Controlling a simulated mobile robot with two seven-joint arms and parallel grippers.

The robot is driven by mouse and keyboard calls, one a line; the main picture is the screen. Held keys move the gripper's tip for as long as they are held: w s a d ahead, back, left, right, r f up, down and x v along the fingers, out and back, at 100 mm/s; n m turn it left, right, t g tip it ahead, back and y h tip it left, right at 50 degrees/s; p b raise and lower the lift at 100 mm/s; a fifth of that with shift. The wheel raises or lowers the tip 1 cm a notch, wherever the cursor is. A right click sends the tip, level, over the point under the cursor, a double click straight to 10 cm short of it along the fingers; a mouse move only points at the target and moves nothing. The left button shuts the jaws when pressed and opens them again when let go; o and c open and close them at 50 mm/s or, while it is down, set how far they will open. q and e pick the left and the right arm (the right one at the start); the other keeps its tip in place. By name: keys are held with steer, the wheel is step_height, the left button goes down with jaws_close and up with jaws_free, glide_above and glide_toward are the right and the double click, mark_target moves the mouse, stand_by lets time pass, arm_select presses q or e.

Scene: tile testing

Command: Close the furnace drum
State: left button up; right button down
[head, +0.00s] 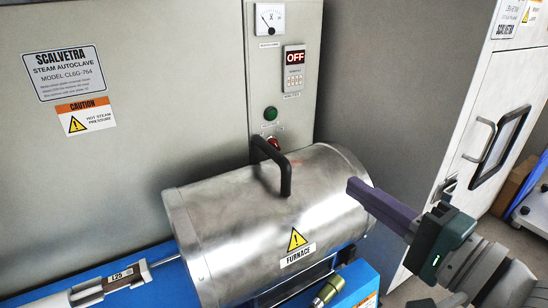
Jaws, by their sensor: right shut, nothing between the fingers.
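The furnace drum (255,215) is a brushed-metal cylinder lying on its side on a blue base. Its curved shell carries a black handle (286,178) on the upper side and a yellow warning label reading FURNACE lower on the front. No open gap shows on the side facing me; its back and underside are hidden. My right gripper (353,187), with long purple fingers, comes in from the lower right. Its fingers are shut and empty, with the tips at the drum's right end; I cannot tell whether they touch it. My left gripper is not in view.
A white cabinet (470,130) with a handle stands at right.

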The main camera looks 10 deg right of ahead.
mark_target(308, 211)
steer(key=b+x, duration=0.3)
steer(key=x, duration=0.3)
steer(key=shift+w+f, duration=0.1)
steer(key=shift+f, duration=0.05)
steer(key=a, duration=0.1)
steer(key=s+a, duration=0.1)
steer(key=a, duration=0.1)
steer(key=shift+s+a, duration=0.1)
steer(key=shift+a, duration=0.2)
